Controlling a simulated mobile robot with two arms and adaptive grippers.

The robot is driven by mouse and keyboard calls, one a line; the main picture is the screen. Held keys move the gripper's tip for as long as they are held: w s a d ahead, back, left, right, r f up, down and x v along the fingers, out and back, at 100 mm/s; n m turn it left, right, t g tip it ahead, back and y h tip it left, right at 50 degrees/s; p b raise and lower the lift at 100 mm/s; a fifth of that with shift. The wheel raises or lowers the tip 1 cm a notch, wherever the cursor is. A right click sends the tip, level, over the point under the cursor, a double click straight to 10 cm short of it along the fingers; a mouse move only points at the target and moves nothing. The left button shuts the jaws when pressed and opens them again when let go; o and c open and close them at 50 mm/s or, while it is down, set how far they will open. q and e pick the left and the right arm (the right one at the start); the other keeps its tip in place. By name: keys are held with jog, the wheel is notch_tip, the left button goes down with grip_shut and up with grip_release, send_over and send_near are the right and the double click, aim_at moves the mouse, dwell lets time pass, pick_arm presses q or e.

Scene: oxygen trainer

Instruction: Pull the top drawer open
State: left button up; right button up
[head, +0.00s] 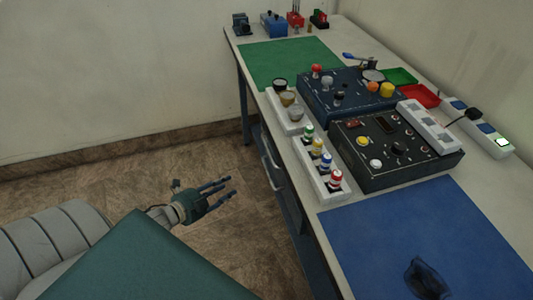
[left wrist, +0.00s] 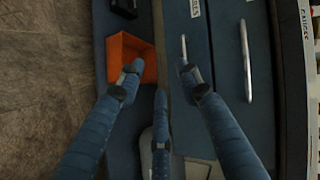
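The drawer unit sits under the workbench's near edge; in the head view a pale handle (head: 272,172) shows on its front. In the left wrist view the fronts appear turned sideways, with the bench edge at right. The top drawer (left wrist: 240,20), nearest that edge, looks shut and has a light bar handle (left wrist: 246,60). A second handle (left wrist: 184,48) is on the front beside it. My left gripper (head: 228,187) is open and empty, its blue fingers spread, left of the drawers and apart from them. It also shows in the left wrist view (left wrist: 157,88). My right gripper is not recognizable.
An orange bin (left wrist: 134,48) is beside the drawers, partly behind a finger. The bench carries two dark control panels (head: 395,150), white trays (head: 318,172), a green mat (head: 290,62) and a blue mat (head: 420,225). A dark unclear object (head: 427,280) lies at the bottom. Floor (head: 150,165) is clear.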

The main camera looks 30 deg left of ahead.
pick_arm(q)
jog(key=w+d+r+m+t+h, duration=0.1)
jog(key=w+d+r+m+h, duration=0.15)
jog(key=r, duration=0.35)
jog(key=w+d+r+m+t+h, duration=0.1)
jog(key=d+r+m, duration=0.15)
jog(key=r, duration=0.35)
jog(key=x, duration=1)
jog(key=shift+w+f, duration=0.25)
jog(key=shift+b, duration=0.3)
jog(key=c, duration=0.8)
grip_shut()
pick_arm(e)
jog(key=shift+s+a+f, duration=0.1)
jog(key=shift+s+f, duration=0.1)
jog(key=shift+s, duration=0.45)
jog(key=shift+s+f, duration=0.2)
jog(key=shift+s, duration=0.4)
